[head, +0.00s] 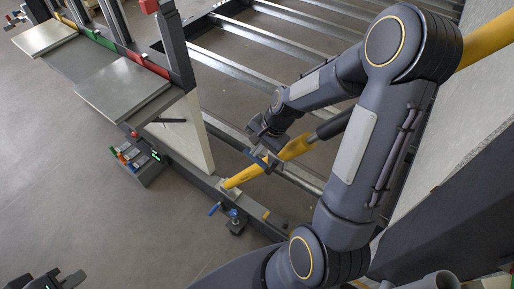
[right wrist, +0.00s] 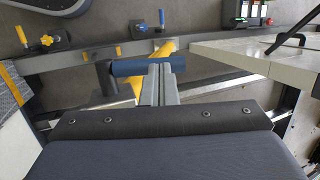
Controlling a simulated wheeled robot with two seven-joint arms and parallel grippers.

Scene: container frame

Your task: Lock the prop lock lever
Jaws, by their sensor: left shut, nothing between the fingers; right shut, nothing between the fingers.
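The yellow prop (head: 240,177) runs diagonally up from the frame's lower rail, partly behind my right arm. A short blue bar, apparently the prop lock lever (head: 257,161), lies across the prop; it also shows in the right wrist view (right wrist: 128,68). My right gripper (head: 266,157) is shut and empty at the lever. In the right wrist view its fingers (right wrist: 159,70) overlap the bar's right part; I cannot tell whether they touch it. My left gripper (head: 48,281) is shut and empty, partly cut off at the lower left, far from the prop.
The dark lower rail (head: 262,222) crosses below the prop. A pale panel (head: 180,135) stands left of my right gripper, and metal crossbars (head: 240,70) lie behind. A bin of coloured tools (head: 138,157) sits at the left.

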